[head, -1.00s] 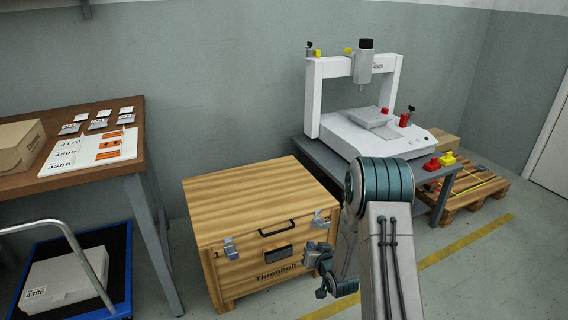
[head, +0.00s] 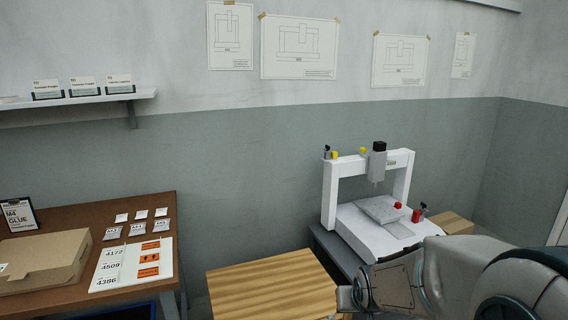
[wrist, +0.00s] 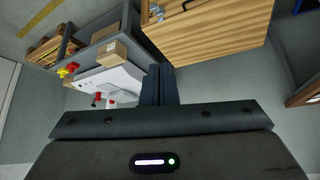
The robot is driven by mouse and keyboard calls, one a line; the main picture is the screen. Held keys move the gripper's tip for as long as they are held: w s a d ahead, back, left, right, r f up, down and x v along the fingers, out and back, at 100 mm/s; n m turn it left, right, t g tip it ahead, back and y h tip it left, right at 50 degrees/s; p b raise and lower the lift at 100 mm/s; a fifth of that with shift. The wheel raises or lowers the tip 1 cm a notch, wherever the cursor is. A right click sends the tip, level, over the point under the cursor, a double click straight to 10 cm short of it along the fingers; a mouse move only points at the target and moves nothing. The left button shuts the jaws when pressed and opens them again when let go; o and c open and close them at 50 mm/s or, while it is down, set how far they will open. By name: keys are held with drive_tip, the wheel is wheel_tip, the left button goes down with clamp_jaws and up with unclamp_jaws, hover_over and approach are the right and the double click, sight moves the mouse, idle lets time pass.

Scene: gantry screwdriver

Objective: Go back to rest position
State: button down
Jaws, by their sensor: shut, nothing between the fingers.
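My gripper (wrist: 159,84) shows in the wrist view with its two dark fingers together and nothing between them. It is in the air, apart from the furniture. In the head view my arm fills the lower right corner, and the gripper itself cannot be made out there. The white gantry screwdriver machine (head: 330,195) stands on a grey table (head: 322,240) right of centre, with a red part on its bed. It also shows upside down in the wrist view (wrist: 112,80), left of my fingers.
A brown table (head: 60,215) at left holds a cardboard box (head: 45,262), labels and small packets. A shelf (head: 80,102) and drawings (head: 300,45) are on the wall.

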drive_tip(key=s+a+r+g+p, duration=0.1)
drive_tip(key=s+r+g+p, duration=0.3)
drive_tip(key=s+r+p, duration=0.7)
drive_tip(key=s+r, duration=0.7)
drive_tip(key=shift+a+r, duration=0.2)
drive_tip(key=shift+a, duration=0.1)
drive_tip(key=shift+w, duration=0.1)
